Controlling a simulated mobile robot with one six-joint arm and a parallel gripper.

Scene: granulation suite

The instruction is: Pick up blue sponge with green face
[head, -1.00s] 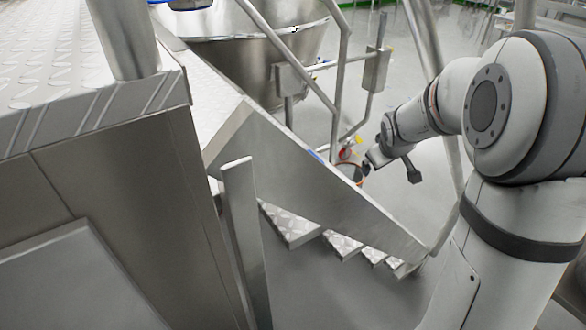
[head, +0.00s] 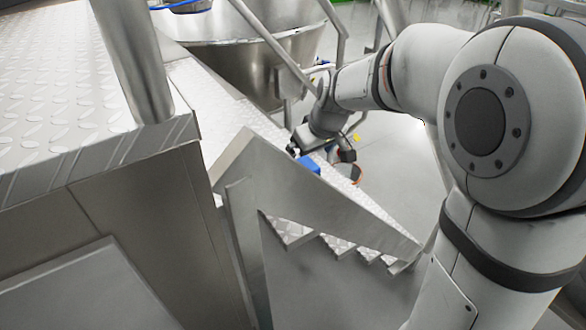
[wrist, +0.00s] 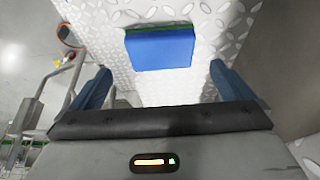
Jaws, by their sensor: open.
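The blue sponge (wrist: 161,49) lies on a diamond-plate metal step in the wrist view, with a thin strip of its green face showing along its far edge. It also shows as a blue patch beside my gripper in the head view (head: 309,165). My gripper (wrist: 160,80) is open, with its two blue-grey fingers spread wide at left and right. The sponge is beyond the fingertips and roughly centred between them, with nothing held. In the head view my gripper (head: 305,157) is over the stairs, and its fingers are partly hidden.
The metal staircase (head: 300,190) has a sloping side panel. A diamond-plate platform (head: 60,70) with a thick post (head: 130,60) stands at left. A large steel vessel (head: 240,55) and handrails are behind. An orange-rimmed container (wrist: 70,36) is on the floor at left.

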